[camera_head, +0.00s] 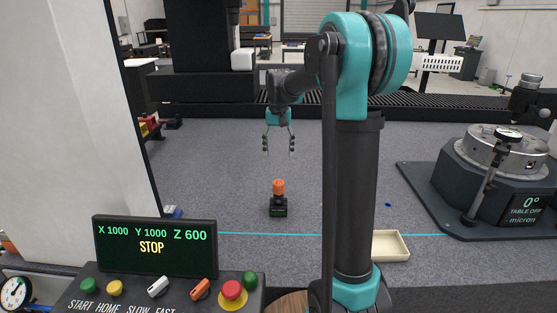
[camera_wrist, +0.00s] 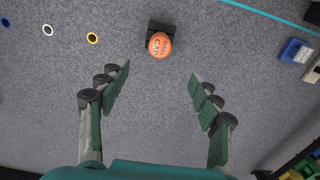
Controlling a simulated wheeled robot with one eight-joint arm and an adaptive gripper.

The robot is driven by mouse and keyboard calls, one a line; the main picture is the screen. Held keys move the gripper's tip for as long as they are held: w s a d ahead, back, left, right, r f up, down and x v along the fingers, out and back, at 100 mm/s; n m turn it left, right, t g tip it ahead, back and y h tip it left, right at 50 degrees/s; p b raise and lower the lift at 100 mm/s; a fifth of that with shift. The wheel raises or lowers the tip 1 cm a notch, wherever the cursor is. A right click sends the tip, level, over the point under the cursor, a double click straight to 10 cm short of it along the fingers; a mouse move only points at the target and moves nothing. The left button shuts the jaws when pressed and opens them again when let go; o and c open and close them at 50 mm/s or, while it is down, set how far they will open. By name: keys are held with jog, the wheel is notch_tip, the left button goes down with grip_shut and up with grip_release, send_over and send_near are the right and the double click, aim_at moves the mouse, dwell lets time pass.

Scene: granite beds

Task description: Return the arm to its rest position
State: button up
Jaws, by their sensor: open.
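My gripper (camera_head: 279,148) hangs from the teal and black arm, pointing down over the grey granite surface (camera_head: 230,165). Its fingers are spread apart. In the wrist view the gripper (camera_wrist: 159,85) is open with nothing between its fingers.
A control panel (camera_head: 155,247) reads STOP at the lower left. A beige tray (camera_head: 404,246) is partly hidden behind my arm. A round table unit (camera_head: 505,190) stands at the right. A white column (camera_head: 90,110) is at the left.

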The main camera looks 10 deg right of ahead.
jog(key=shift+r, duration=0.25)
jog(key=s+d+f+t, duration=0.1)
jog(key=s+f, duration=0.4)
jog(key=s, duration=0.4)
jog(key=s+d+f+n+t, duration=0.1)
jog(key=s+f, duration=0.5)
jog(key=s, duration=0.4)
jog(key=s+d+f+n+t, duration=0.1)
jog(key=s+d+f+t, duration=0.1)
jog(key=s+f, duration=0.4)
jog(key=s, duration=0.4)
